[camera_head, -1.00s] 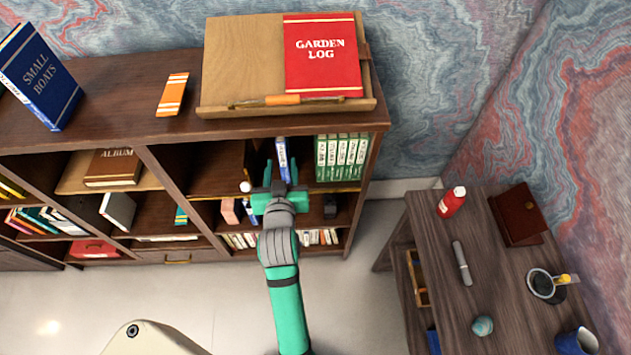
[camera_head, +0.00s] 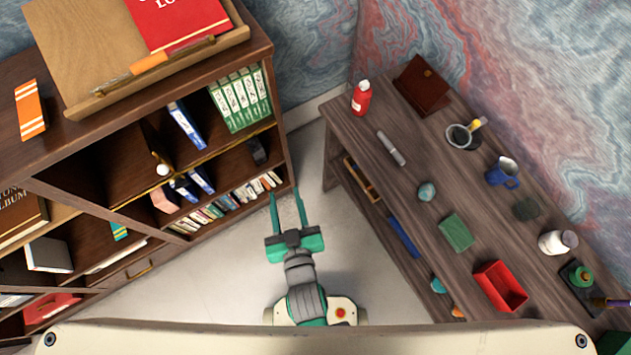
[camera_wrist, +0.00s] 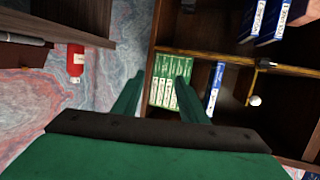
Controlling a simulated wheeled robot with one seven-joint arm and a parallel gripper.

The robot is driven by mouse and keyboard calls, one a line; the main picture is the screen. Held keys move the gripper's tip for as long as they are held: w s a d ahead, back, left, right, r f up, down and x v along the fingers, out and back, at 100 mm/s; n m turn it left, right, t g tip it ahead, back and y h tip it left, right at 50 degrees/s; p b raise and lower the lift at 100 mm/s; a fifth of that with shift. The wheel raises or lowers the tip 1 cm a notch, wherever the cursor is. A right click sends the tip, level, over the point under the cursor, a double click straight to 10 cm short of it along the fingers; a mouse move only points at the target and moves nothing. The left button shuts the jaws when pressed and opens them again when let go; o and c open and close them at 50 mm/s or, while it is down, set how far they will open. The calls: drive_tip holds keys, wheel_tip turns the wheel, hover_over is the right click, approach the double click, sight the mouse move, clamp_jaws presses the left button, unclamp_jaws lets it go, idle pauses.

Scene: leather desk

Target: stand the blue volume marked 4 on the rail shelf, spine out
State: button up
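A blue volume (camera_head: 186,126) with a white label stands about upright on the rail shelf (camera_head: 150,185), its spine facing out. It also shows in the wrist view (camera_wrist: 215,86). Its number is too small to read. A gap separates it from several green-and-white volumes (camera_head: 240,98) standing to its right in the head view. My gripper (camera_head: 285,194) is open and empty, clear of the bookcase in front of its right end. In the wrist view its two fingers (camera_wrist: 160,80) are spread with nothing between them.
A brass rail (camera_head: 205,160) runs along the shelf's front, with a white knob (camera_head: 162,169) left of the blue volume. More blue books (camera_head: 201,181) stand on the shelf below. A side table (camera_head: 420,190) holding several small things is at the right. Open floor lies between.

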drive_tip(key=s+d+r+m+h, duration=0.1)
drive_tip(key=s+d, duration=0.2)
drive_tip(key=s, duration=0.4)
drive_tip(key=s+d+r+m+h, duration=0.2)
drive_tip(key=s+d, duration=0.2)
drive_tip(key=s, duration=0.2)
drive_tip(key=shift+s+d+r+t+h, duration=0.3)
drive_tip(key=shift+s+t, duration=0.05)
drive_tip(key=shift+t, duration=0.05)
drive_tip(key=shift+w, duration=0.1)
